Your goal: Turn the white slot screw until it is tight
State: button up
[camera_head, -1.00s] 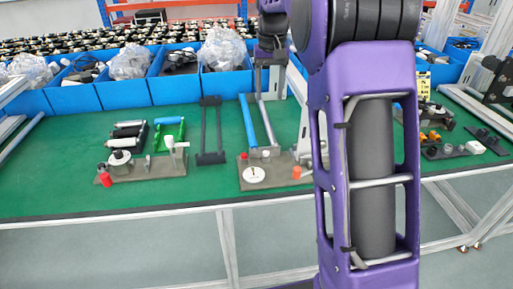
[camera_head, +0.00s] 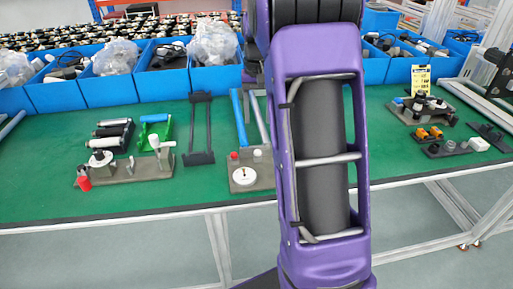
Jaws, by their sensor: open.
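A white round disc with a dark slot-like mark (camera_head: 244,176), which looks like the white slot screw, lies on a grey-brown block (camera_head: 265,180) near the front of the green table. The right part of this block is hidden behind my purple arm link. Nothing visible touches the white disc.
Blue bins (camera_head: 108,90) line the back of the table. A black frame (camera_head: 201,130), a blue bar (camera_head: 238,118) and a green part (camera_head: 155,130) lie behind the blocks. More parts and a yellow sign (camera_head: 421,79) stand at right. Green surface is bare at far left.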

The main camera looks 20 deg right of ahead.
aim_at(258, 151)
notch_tip(258, 151, down, 12)
jog(key=shift+r+b, duration=0.25)
jog(key=shift+b, duration=0.5)
grip_shut()
